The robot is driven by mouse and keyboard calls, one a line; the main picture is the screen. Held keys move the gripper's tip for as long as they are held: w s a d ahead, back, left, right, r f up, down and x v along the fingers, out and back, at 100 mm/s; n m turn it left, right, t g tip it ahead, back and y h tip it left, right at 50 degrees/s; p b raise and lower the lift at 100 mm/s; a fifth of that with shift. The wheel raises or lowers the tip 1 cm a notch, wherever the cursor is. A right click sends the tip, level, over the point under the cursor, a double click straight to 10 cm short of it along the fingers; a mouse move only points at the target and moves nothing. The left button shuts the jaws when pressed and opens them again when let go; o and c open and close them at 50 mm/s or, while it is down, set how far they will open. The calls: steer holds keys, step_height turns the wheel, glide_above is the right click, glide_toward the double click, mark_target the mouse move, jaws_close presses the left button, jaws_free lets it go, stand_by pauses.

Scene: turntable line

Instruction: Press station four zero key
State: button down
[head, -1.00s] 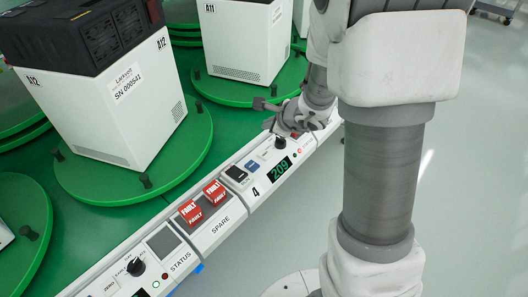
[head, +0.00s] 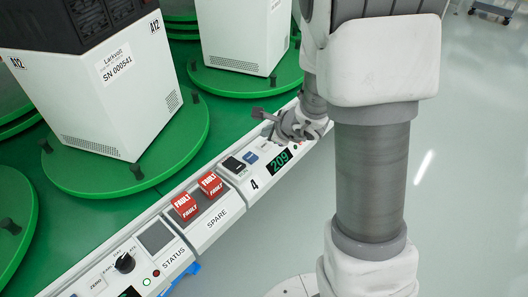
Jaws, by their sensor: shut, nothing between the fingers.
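The station four panel (head: 260,184) is on the long white rail, marked "4", with a lit green display (head: 279,161) reading 209. My gripper (head: 263,121) is shut and empty, over or just beyond the far end of this panel. It appears apart from the blue key. My wrist hides the panel's far part.
Red FAULT blocks (head: 198,195) sit on the SPARE panel (head: 213,217). Nearer is the STATUS panel (head: 160,262) with a black knob (head: 124,262). White cabinets (head: 130,100) stand on green turntables (head: 180,150) behind the rail.

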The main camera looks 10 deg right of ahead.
mark_target(262, 142)
steer(key=shift+f+b, duration=0.7)
steer(key=shift+f, duration=0.25)
steer(key=shift+f+b, duration=0.2)
steer(key=shift+b, duration=0.15)
stand_by(1.1)
steer(key=shift+f+b, duration=0.25)
steer(key=shift+b, duration=0.15)
steer(key=shift+f+b, duration=0.4)
steer(key=shift+b, duration=0.15)
stand_by(0.7)
steer(key=shift+r, duration=0.15)
steer(key=shift+r+p, duration=0.55)
steer(key=shift+r, duration=0.15)
steer(key=shift+r, duration=0.15)
step_height(262, 142, up, 5)
steer(key=p, duration=0.4)
